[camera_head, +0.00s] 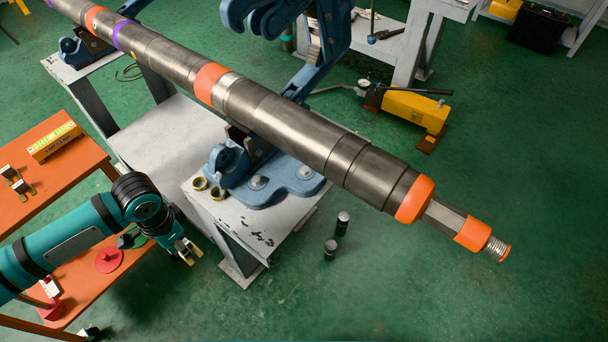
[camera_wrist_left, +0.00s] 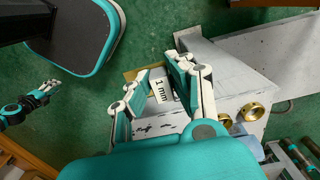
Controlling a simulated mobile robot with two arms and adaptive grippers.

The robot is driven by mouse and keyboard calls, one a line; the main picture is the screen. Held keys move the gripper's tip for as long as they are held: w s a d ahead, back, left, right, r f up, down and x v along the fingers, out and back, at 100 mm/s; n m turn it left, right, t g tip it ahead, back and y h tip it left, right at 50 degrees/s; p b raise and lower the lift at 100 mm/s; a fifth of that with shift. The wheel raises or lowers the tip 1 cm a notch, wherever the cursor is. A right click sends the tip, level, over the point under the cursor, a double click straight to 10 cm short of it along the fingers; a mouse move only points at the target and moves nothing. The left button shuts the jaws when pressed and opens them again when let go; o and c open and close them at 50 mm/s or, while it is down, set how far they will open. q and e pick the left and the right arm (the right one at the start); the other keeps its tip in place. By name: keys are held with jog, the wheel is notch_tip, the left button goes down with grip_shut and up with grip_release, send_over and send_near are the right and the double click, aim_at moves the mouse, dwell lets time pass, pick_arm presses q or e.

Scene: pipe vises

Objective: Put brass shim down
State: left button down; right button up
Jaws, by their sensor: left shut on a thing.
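My left gripper (camera_head: 184,250) hangs beside the near vise's grey stand (camera_head: 246,238), at its left, next to the orange table. In the left wrist view its two fingers (camera_wrist_left: 165,88) are shut on the brass shim (camera_wrist_left: 131,74), which carries a white "1 mm" label. Only a brass edge and the label show there; the fingers hide the rest. In the head view a small brass-coloured bit of the shim (camera_head: 188,259) shows at the fingertips. My right gripper (camera_wrist_left: 45,92) shows small at the left of the wrist view; its opening is unclear.
The orange table (camera_head: 62,189) holds a yellow box (camera_head: 55,142), small brass-and-dark pieces (camera_head: 17,181) and a red disc (camera_head: 109,260) on a lower level. Two brass rings (camera_head: 217,193) sit on the stand beside the blue vise (camera_head: 257,183). A long pipe (camera_head: 280,122) crosses above. Two dark cylinders (camera_head: 330,249) stand on the floor.

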pick_arm(q)
jog(key=shift+f, duration=0.1)
jog(key=w+d, duration=0.3)
jog(key=p, duration=0.1)
send_over(245, 225)
jog(key=shift+s+a+f, duration=0.1)
jog(key=shift+a+f, duration=0.2)
jog(key=shift+f, duration=0.45)
jog(key=f, duration=0.3)
jog(key=shift+d, duration=0.25)
jog(key=shift+w+f, duration=0.2)
jog(key=shift+f, duration=0.15)
pick_arm(e)
jog(key=shift+w+a+r, duration=0.25)
jog(key=shift+a+r, duration=0.45)
jog(key=shift+a, duration=0.05)
jog(key=shift+a, duration=0.2)
pick_arm(q)
jog(key=c, duration=1.2)
grip_release()
jog(key=shift+f, duration=0.1)
